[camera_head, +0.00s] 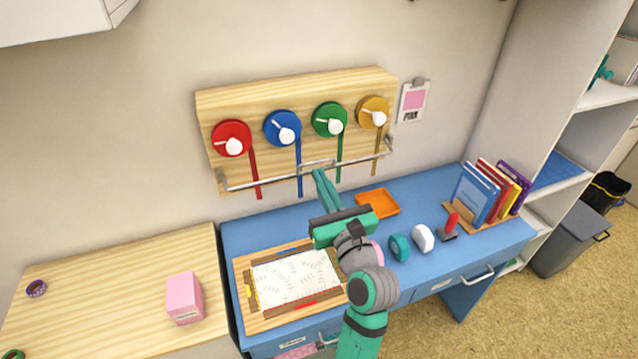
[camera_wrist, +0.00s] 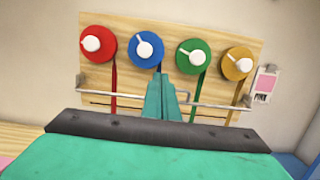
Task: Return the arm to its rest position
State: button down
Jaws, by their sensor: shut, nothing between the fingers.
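My gripper (camera_head: 321,179) is green, shut and empty. It is raised over the blue desk (camera_head: 240,228), with its fingertips in front of the metal bar below the wall board. In the wrist view, the shut fingers (camera_wrist: 163,92) point towards the wooden board (camera_wrist: 220,80), below the blue reel (camera_wrist: 146,50). My arm reaches up from the bottom of the head view and hides part of the desk. A pink round thing (camera_head: 377,253) is partly hidden behind my wrist.
A wooden tray (camera_head: 242,268) with a patterned white sheet lies left of my arm. An orange tray (camera_head: 378,203), a teal roll (camera_head: 399,247), a white object (camera_head: 422,238), a red-handled stamp (camera_head: 450,224) and upright books (camera_head: 474,192) stand to the right. A pink box (camera_head: 184,297) is at left.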

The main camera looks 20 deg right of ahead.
jog(key=shift+a, duration=0.1)
dwell(0.3)
jog(key=s+a+f+n+g+h, duration=0.25)
jog(key=s+f+n, duration=0.5)
jog(key=f, duration=0.45)
jog(key=s+a+f+n+g+h, duration=0.1)
jog(key=s+a+f+n, duration=0.2)
jog(key=s+f+n, duration=0.7)
jog(key=s+a+f+n, duration=0.1)
jog(key=s+a+n, duration=0.2)
jog(key=s+n, duration=0.3)
jog(key=s+a+f+n+y, duration=0.1)
jog(key=s+a+n, duration=0.3)
jog(key=s, duration=0.6)
jog(key=s+a+f+n+g, duration=0.1)
jog(key=s+a+f+n, duration=0.2)
jog(key=s+n, duration=0.4)
jog(key=shift+s+a+f+n+y, duration=0.2)
jog(key=shift+s+a+n+y, duration=0.15)
jog(key=shift+s, duration=0.35)
